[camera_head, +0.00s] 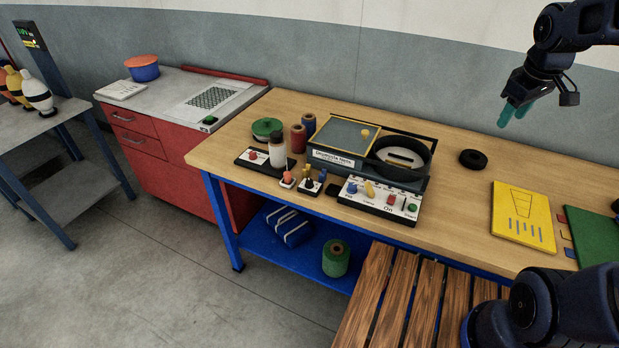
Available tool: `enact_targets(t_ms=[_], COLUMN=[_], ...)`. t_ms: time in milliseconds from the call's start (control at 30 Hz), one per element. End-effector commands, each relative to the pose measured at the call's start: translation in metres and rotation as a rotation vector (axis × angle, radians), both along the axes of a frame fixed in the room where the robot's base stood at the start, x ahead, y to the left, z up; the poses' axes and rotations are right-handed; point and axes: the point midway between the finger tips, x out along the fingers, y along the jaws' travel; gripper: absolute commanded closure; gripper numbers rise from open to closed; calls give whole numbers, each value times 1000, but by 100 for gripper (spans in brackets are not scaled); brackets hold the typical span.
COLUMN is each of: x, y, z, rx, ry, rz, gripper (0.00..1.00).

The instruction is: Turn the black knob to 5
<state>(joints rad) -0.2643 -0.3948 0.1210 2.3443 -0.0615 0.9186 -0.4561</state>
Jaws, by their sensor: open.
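A small black knob (309,184) appears to sit on a little white plate near the front edge of the wooden bench. Its markings and pointer are too small to read. A small plate with an orange-red knob (288,178) is just left of it, and a yellow and a blue piece stand close behind. My gripper (515,113), with teal fingers, is open and empty in the upper right. It hangs above the back of the bench, well right of the knob and apart from it.
A control panel (381,210) with blue, yellow, red and green controls lies right of the knob. Behind stands a box machine (338,158) with a black ring-shaped bowl (401,174). A bottle (277,150) and spools crowd the left. Bench room is clear around the black ring (473,159).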

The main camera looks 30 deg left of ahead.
Motion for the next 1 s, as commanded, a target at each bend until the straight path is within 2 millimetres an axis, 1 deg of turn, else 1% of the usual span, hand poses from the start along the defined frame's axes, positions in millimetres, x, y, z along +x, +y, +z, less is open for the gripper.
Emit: enact_targets(t_ms=[33, 233, 367, 400, 467, 500, 667, 700, 767, 800, 867, 900, 967, 1000], x=[7, 27, 33, 34, 33, 33, 23, 20, 12, 7, -3, -10, -22, -31], y=[18, 87, 136, 152, 175, 191, 255, 271, 294, 310, 334, 349, 372, 387], z=[-4, -20, -34, -39, -47, -52, -78, -84, -95, -103, -115, -123, -135, -143], rx=[-20, -94, -137, -148, -167, -177, -215, -223, -235, -242, -251, -257, -264, -268], ry=[12, 44, 63, 69, 77, 81, 101, 106, 113, 117, 123, 127, 132, 135], rz=[74, 380, 580, 642, 737, 799, 1047, 1109, 1202, 1265, 1358, 1420, 1512, 1573], gripper=[57, 57, 57, 57, 57, 57, 57, 57, 57, 57, 57, 57, 57, 57])
